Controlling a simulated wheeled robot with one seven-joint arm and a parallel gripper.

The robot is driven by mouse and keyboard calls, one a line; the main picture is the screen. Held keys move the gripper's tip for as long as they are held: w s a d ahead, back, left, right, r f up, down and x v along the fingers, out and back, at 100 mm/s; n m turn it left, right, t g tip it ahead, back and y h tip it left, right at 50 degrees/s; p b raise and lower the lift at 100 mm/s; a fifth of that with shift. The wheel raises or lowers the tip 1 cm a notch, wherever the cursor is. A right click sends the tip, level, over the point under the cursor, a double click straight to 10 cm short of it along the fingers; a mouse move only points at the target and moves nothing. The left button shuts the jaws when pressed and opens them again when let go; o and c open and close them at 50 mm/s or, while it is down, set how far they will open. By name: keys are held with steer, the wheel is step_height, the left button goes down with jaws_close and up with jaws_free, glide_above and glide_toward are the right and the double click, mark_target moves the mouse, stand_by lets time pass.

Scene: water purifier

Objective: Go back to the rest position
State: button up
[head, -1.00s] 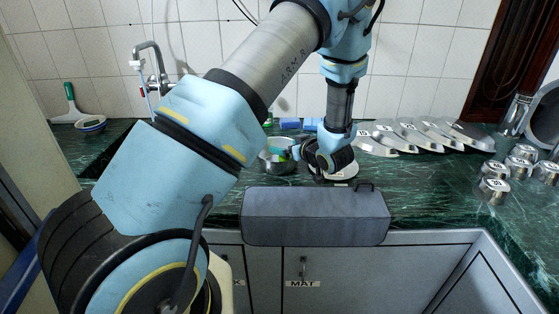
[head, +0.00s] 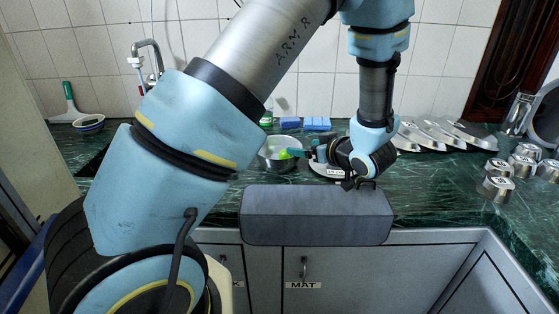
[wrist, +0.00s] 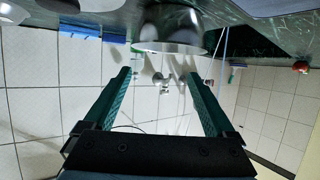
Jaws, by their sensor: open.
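My gripper (head: 300,153) is above the dark green counter (head: 420,190), with its teal fingers pointing left toward a metal bowl (head: 272,160). In the wrist view my gripper (wrist: 160,75) has its two fingers spread wide with nothing between them. That view looks upside down, with the counter at the top and the tiled wall below. The bowl (wrist: 170,35) shows there beyond the fingertips. My forearm and wrist block part of the counter and wall.
A grey padded box-like piece (head: 315,216) lies along the counter's front edge. Blue sponges (head: 317,124) lie at the wall. A tap (head: 150,60) is at the left.

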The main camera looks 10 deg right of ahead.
steer(key=w+a+g+h, duration=0.1)
steer(key=a+h, duration=0.1)
steer(key=w+a+r+m+g+h, duration=0.1)
steer(key=w, duration=0.1)
steer(key=w+a+r+m+g+h, duration=0.1)
steer(key=a+h, duration=0.1)
steer(key=shift+w+a+r+g+h, duration=0.2)
steer(key=shift+a+r+g+h, duration=0.05)
steer(key=shift+a+g+h, duration=0.05)
steer(key=s+a+r+m+g, duration=0.1)
steer(key=s+a+m+g, duration=0.2)
steer(key=s+a+g, duration=0.4)
steer(key=s+a, duration=0.8)
steer(key=a, duration=0.4)
steer(key=shift+s+a+r+y, duration=0.25)
steer(key=shift+s+r+y, duration=0.05)
steer(key=shift+s+y, duration=0.1)
